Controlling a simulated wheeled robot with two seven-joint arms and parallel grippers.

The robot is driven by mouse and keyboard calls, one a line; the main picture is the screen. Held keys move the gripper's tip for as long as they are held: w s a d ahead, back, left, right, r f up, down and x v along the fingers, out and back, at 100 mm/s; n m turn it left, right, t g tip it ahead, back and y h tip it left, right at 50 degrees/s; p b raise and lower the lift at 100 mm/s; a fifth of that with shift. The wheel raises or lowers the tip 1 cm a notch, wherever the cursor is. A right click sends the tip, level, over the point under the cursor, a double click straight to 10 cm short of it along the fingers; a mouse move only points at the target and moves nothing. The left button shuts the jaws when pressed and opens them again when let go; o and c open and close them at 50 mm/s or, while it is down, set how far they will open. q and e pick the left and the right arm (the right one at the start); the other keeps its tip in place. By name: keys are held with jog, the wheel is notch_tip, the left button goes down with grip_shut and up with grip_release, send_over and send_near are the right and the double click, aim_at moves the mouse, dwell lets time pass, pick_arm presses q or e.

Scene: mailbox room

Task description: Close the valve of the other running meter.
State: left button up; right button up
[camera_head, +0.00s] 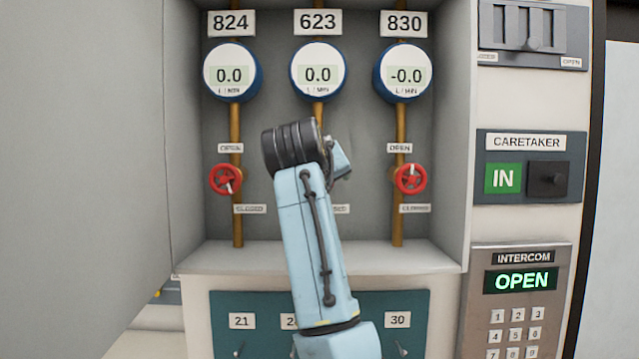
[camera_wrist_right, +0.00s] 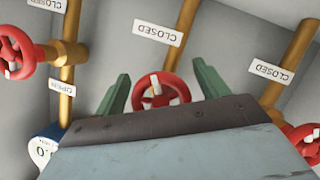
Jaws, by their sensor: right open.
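Three meters hang in the recess: 824 (camera_head: 230,72) reads 0.0, 623 (camera_head: 318,72) reads 0.0, and 830 (camera_head: 403,72) reads -0.0. Red valve wheels show under 824 (camera_head: 226,180) and under 830 (camera_head: 410,179). My right arm covers the 623 wheel in the head view. In the right wrist view, which is upside down, this middle red wheel (camera_wrist_right: 156,92) stands between the two green fingers of my right gripper (camera_wrist_right: 160,80). The fingers are spread apart; I cannot tell whether they touch the wheel. My left gripper is out of view.
Neighbouring wheels flank the gripper in the right wrist view, left (camera_wrist_right: 14,57) and right (camera_wrist_right: 306,144). A grey panel (camera_head: 85,160) stands at left. The caretaker panel (camera_head: 528,167) reads IN; the intercom (camera_head: 515,300) reads OPEN. A ledge (camera_head: 400,258) runs under the pipes.

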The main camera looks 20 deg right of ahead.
jog(key=b+v, duration=0.4)
jog(key=v, duration=0.9)
jog(key=shift+s, duration=0.2)
jog(key=shift+a, duration=0.1)
